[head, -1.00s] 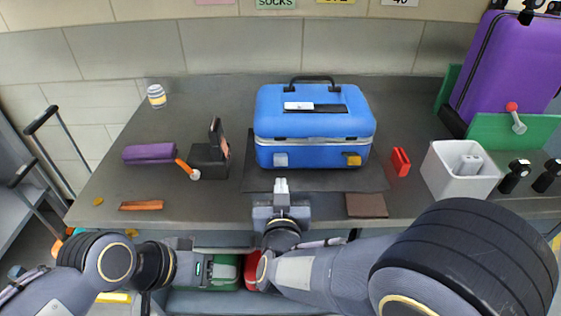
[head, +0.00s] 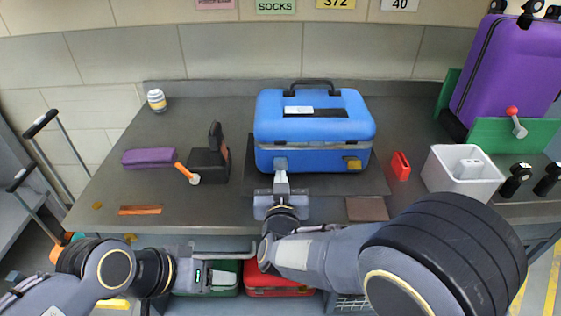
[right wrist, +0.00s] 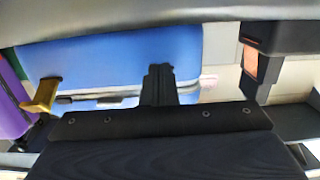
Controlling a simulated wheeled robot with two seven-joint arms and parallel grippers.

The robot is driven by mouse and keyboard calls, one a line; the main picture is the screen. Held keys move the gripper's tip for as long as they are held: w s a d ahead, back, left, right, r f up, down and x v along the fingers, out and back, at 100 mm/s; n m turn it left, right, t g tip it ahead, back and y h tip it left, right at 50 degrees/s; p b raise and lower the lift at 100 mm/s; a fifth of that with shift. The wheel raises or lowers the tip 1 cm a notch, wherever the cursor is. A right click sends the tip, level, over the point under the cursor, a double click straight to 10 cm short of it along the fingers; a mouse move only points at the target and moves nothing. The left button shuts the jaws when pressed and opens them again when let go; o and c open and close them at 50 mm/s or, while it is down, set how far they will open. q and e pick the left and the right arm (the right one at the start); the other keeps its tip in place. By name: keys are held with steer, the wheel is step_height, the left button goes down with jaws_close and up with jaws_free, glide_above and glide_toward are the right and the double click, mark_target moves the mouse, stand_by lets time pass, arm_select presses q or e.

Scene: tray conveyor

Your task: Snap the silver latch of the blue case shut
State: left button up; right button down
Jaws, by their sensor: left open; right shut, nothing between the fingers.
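The blue case (head: 315,119) stands with its lid down on the dark mat near the middle of the table. Its silver latch (head: 280,162) is at the left of the front face, and a gold latch (head: 353,164) is at the right. My right gripper (head: 281,175) is shut and empty, its tip right at the silver latch; contact is not clear. In the right wrist view, the dark finger (right wrist: 160,85) stands in front of the blue case (right wrist: 110,60) and hides the silver latch. My left gripper (head: 212,272) is open, low in front of the table edge.
Left of the case are a black stand (head: 208,164) with an orange-handled lever and a purple box (head: 149,158). On the right are a red object (head: 400,166), a white bin (head: 458,183) and a purple suitcase (head: 497,75). A brown plate (head: 367,209) lies near the front edge.

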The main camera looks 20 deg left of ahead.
mark_target(283, 165)
steer(key=shift+x, duration=1.55)
arm_select(q)
steer(key=shift+s+d+r, duration=0.15)
steer(key=shift+s+d, duration=0.1)
steer(key=shift+s, duration=0.3)
arm_select(e)
steer(key=shift+w+d+r, duration=0.15)
steer(key=shift+w+r, duration=0.45)
steer(key=shift+w, duration=0.1)
arm_select(q)
steer(key=shift+w+a+f, duration=0.25)
steer(key=shift+w+a, duration=0.1)
steer(key=shift+w, duration=0.25)
arm_select(e)
steer(key=shift+s+f, duration=0.35)
steer(key=shift+s, duration=0.35)
